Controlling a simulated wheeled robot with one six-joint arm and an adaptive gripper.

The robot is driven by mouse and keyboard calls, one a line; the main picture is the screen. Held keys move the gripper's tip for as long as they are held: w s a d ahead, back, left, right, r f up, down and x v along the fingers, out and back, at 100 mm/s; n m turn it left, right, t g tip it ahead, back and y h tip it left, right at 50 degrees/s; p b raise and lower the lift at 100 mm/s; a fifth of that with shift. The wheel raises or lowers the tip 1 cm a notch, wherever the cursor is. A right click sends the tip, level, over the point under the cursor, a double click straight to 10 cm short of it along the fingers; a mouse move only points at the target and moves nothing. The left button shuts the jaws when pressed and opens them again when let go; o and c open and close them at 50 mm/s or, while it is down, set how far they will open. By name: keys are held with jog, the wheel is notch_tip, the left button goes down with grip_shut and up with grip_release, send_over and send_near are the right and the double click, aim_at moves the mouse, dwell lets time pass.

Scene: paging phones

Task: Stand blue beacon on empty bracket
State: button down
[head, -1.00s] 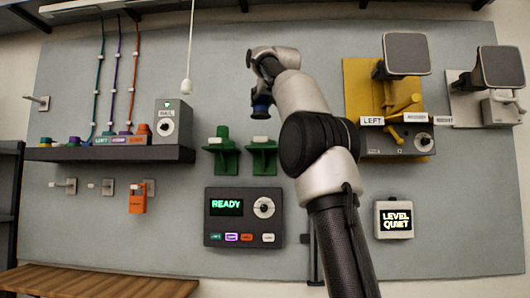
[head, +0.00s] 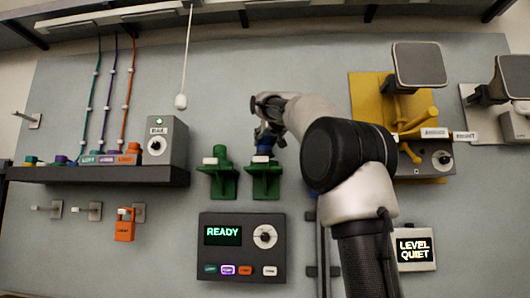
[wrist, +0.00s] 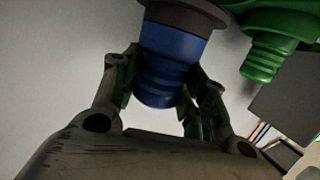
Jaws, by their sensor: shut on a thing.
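The blue beacon (head: 264,146) is at the top of the right green bracket (head: 265,182); I cannot tell whether it rests on it or hovers just above. My gripper (head: 268,133) is shut on the beacon, coming from above. In the wrist view the ribbed blue beacon (wrist: 170,60) sits between the two fingers, with a dark wide end at the picture's top. The left green bracket (head: 222,182) carries a green beacon (head: 220,154), which also shows in the wrist view (wrist: 272,55).
A dark shelf (head: 100,175) with a grey dial box (head: 166,142) is to the left. A pull cord (head: 181,101) hangs nearby. The READY panel (head: 242,247) is below the brackets. A yellow phone mount (head: 367,95) is right, behind my arm.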

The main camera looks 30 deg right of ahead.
aim_at(267, 147)
jog(key=shift+s+f, duration=0.1)
jog(key=shift+f, duration=1.95)
jog(key=shift+f, duration=0.1)
jog(key=c, duration=0.8)
grip_release()
jog(key=shift+f, duration=0.1)
jog(key=shift+s+r, duration=0.1)
jog(key=shift+r, duration=0.1)
jog(key=v, duration=1.1)
jog(key=shift+s+a, duration=0.1)
jog(key=shift+s, duration=0.25)
